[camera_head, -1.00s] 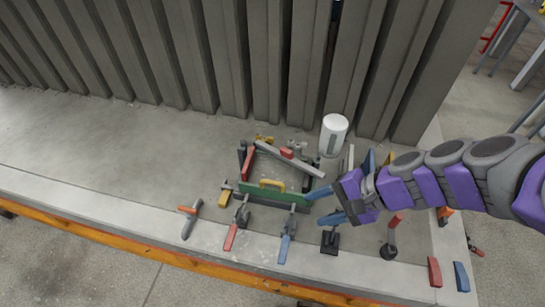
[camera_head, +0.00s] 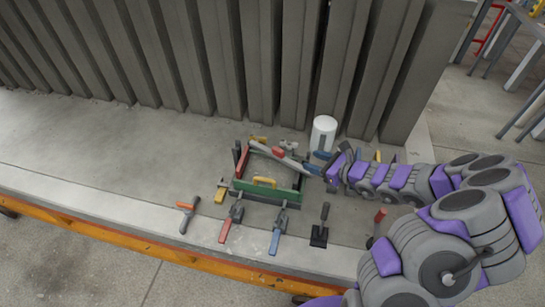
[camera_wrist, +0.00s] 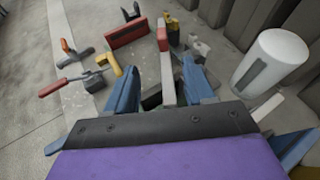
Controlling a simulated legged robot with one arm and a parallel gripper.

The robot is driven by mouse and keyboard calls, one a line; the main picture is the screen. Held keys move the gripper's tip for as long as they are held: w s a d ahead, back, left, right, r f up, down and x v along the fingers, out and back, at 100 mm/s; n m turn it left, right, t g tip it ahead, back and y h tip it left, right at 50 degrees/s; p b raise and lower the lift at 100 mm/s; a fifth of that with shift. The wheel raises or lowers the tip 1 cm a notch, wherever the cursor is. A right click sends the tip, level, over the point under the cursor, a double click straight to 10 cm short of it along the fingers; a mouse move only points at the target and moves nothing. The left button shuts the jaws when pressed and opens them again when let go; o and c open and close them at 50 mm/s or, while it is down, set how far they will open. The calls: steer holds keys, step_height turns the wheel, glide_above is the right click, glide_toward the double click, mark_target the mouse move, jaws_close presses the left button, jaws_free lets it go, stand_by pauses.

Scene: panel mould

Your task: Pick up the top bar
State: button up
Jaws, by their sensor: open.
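The top bar (camera_head: 262,148) is a long grey bar with a red part near its middle. It lies slanted across the back of a small mould on the concrete slab. In the wrist view the bar (camera_wrist: 166,75) runs away from me between my blue fingers, its near end low between them. My gripper (camera_head: 317,162) is at the bar's right end in the head view. In the wrist view my gripper (camera_wrist: 160,85) is open, with one finger on each side of the bar. I cannot tell whether either finger touches it.
The mould's green front panel (camera_head: 250,188) has a yellow handle. Red and blue clamps (camera_head: 231,221) lie in front of it. A white cylinder (camera_head: 323,133) stands close behind my gripper, and tall grey ribbed panels (camera_head: 232,60) rise behind. The slab's left side is clear.

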mark_target(282, 151)
steer(key=b+x, duration=0.1)
steer(key=x, duration=1.1)
steer(key=shift+w+a+f, duration=0.1)
steer(key=shift+a+f, duration=0.1)
steer(key=shift+f, duration=0.05)
steer(key=x, duration=0.4)
steer(key=shift+w+f+b, duration=0.15)
steer(key=shift+f+b, duration=0.1)
steer(key=shift+b, duration=0.15)
steer(key=shift+w+a+f, duration=0.1)
steer(key=shift+w+a, duration=0.15)
jaws_close()
steer(key=shift+d, duration=0.1)
